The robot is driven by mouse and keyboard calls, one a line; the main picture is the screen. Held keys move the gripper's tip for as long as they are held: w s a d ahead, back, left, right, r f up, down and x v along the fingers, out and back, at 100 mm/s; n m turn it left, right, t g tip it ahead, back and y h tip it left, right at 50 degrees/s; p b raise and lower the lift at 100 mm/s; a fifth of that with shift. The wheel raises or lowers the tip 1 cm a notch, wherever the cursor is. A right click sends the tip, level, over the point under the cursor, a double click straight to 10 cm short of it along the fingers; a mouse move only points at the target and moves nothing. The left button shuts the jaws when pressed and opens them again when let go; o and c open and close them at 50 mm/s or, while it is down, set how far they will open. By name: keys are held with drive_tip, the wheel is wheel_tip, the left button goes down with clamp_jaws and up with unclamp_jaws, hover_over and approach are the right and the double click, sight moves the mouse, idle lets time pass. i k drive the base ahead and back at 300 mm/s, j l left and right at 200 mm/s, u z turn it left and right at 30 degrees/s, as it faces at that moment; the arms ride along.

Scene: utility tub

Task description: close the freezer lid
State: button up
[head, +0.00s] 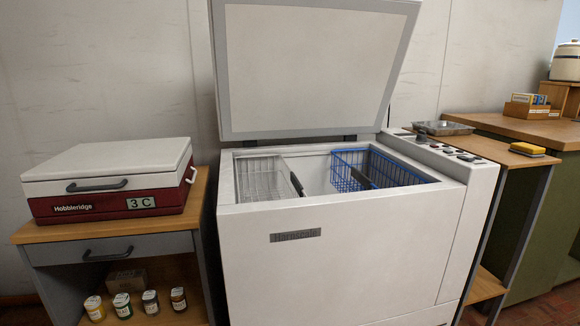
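The chest freezer (335,265) stands in the middle of the head view, white with a dark nameplate on its front. Its lid (315,70) is raised, standing nearly upright at the back, with its pale inner panel and grey border facing me. The top edge of the lid runs out of the picture. The opening shows a white wire basket (262,180) at left and a blue wire basket (385,170) at right. My gripper is not in view.
A white and red cooler box (110,185) with a shut lid sits on the wooden cabinet (190,215) at left. Several small jars (122,305) stand on its lower shelf. At right, a metal tray (442,128) and a yellow sponge (527,149) lie on wooden worktops close to the freezer.

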sight(283, 69)
drive_tip(key=l+u, duration=0.15)
drive_tip(key=i+l+u, duration=0.1)
drive_tip(key=l, duration=0.2)
drive_tip(key=i+l+u, duration=0.1)
drive_tip(key=l, duration=0.25)
drive_tip(key=i+l+u, duration=0.1)
drive_tip(key=i+l, duration=0.1)
drive_tip(key=l, duration=0.1)
